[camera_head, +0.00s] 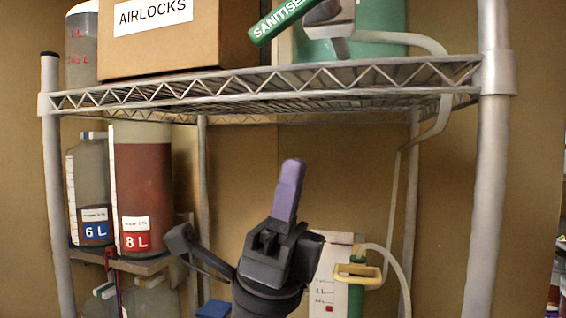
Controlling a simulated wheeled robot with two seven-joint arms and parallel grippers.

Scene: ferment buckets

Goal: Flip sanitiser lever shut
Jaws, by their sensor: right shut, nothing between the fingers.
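My left gripper is not in view.
A wire shelf (270,90) crosses above my right gripper, with a post (490,150) at right. An "AIRLOCKS" box (190,40) stands left of the lever. Buckets marked 6 L (92,185) and 8 L (143,185) stand at lower left. A pale hose (430,45) hangs right.

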